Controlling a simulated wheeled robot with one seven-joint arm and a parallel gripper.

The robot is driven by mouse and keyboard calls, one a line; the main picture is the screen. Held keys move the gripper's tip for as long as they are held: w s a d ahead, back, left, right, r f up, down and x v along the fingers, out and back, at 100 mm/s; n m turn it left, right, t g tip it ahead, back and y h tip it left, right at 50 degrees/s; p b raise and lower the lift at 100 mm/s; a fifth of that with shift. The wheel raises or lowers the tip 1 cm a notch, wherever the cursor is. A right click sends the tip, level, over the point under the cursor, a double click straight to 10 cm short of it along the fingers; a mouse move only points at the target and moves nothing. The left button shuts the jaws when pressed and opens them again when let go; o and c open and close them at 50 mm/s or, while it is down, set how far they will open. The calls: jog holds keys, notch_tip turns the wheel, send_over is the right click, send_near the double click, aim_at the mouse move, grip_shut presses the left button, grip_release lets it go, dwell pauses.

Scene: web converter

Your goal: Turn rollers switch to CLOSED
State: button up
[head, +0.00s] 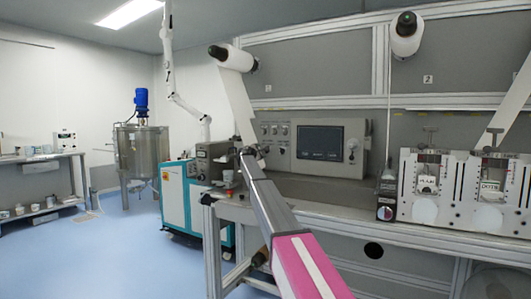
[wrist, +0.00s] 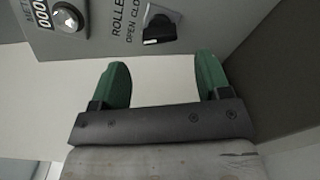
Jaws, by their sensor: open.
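The lettering is partly cut off at the top edge. My gripper (wrist: 162,80) is open and empty, with two green fingers apart below the knob in the picture and not touching it. In the head view, my arm reaches to the control panel (head: 281,155) and its end covers part of the panel's left side. I cannot single out the switch there.
Another round metal knob (wrist: 68,18) and a counter (wrist: 29,13) sit left of the switch in the wrist view. In the head view, a dark screen (head: 320,142) is on the panel, and a white web (head: 238,105) runs down from a roll (head: 233,58) close to my arm.

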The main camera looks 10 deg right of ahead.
jog(key=x, duration=0.6)
jog(key=shift+w+d, duration=0.2)
jog(key=shift+w, duration=0.1)
jog(key=c, duration=0.9)
